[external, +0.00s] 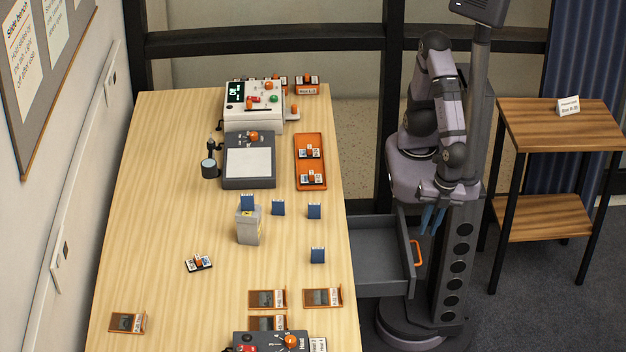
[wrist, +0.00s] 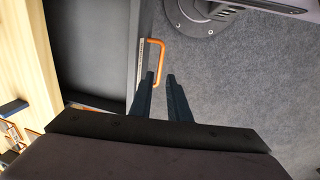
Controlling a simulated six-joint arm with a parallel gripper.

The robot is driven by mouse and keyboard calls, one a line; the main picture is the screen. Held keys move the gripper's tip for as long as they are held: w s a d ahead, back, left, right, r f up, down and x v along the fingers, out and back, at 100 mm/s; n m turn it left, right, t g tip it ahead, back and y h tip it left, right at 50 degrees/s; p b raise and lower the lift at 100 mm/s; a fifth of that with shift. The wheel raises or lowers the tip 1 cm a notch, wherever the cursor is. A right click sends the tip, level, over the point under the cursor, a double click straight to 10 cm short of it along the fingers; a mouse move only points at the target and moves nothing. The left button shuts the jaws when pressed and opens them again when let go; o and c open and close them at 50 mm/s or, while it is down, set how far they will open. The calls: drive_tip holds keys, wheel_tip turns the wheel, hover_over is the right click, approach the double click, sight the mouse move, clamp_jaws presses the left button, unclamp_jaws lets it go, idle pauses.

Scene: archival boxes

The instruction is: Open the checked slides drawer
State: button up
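A grey drawer (external: 383,285) stands pulled out from the right side of the table, and its inside looks empty. Its front carries an orange handle (external: 418,252). In the wrist view the drawer (wrist: 88,45) is at the left, with the orange handle (wrist: 162,50) on its front and a pale label strip beside it, too small to read. My gripper (external: 431,222) points down, above and slightly right of the handle. Contact cannot be told.
The wooden table (external: 170,270) holds devices, blue blocks, an orange tray (external: 297,165) and several slide holders. A small wooden side table (external: 545,130) stands at the right. Grey floor (wrist: 230,80) is clear beyond the drawer front.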

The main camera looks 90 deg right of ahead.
drive_tip(key=shift+o, duration=0.7)
drive_tip(key=shift+r, duration=0.1)
wheel_tip(320, 180, down, 8)
drive_tip(key=w+a+p, duration=0.1)
drive_tip(key=p, duration=0.4)
drive_tip(key=shift+w+a+r, duration=0.2)
drive_tip(key=shift+a+r, duration=0.05)
drive_tip(key=shift+a, duration=0.05)
clamp_jaws()
idle(1.2)
